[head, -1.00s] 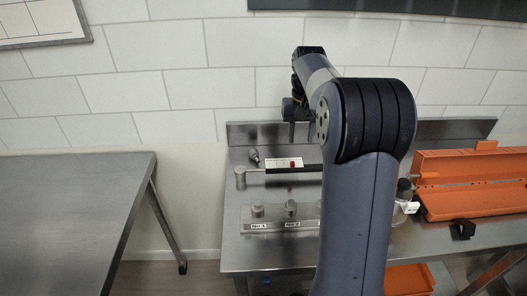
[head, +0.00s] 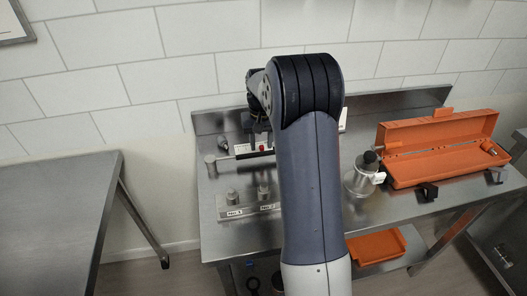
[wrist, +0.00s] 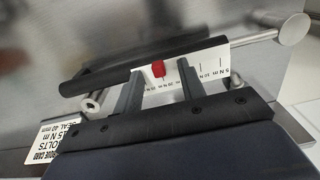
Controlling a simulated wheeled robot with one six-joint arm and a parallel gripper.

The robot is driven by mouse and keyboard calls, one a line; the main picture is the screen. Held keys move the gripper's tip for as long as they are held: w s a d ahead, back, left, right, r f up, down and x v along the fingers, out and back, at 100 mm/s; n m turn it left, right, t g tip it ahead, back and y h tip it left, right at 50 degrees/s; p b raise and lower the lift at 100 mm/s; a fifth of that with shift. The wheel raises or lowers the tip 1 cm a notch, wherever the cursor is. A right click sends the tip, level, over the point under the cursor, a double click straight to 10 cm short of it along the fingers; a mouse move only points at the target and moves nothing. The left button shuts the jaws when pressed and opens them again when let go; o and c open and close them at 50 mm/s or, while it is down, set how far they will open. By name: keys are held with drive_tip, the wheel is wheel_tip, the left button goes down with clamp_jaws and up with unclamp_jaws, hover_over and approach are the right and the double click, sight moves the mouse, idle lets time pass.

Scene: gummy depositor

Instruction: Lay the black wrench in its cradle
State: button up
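The black wrench (head: 246,155) lies across the left part of the steel bench, its silver round head (head: 210,159) at the left. In the wrist view its black handle (wrist: 145,67) runs across the frame, with the silver shaft at upper right. A white scale plate (wrist: 208,74) with a red pointer (wrist: 158,69) shows alongside the handle. My gripper (wrist: 160,74) is open and empty, its two fingers apart, their tips close to the handle. Contact cannot be told. I cannot identify the cradle for certain; two black brackets (head: 428,191) (head: 497,174) stand at the bench's front right.
An open orange case (head: 430,165) lies at the right of the bench. A metal canister (head: 357,182) stands left of it. A labelled plate with pegs (head: 247,209) is in front of the wrench. A printed card (wrist: 58,137) shows in the wrist view. The left table (head: 60,215) is bare.

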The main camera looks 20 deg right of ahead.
drive_tip(key=shift+f, duration=0.1)
clamp_jaws()
idle(0.3)
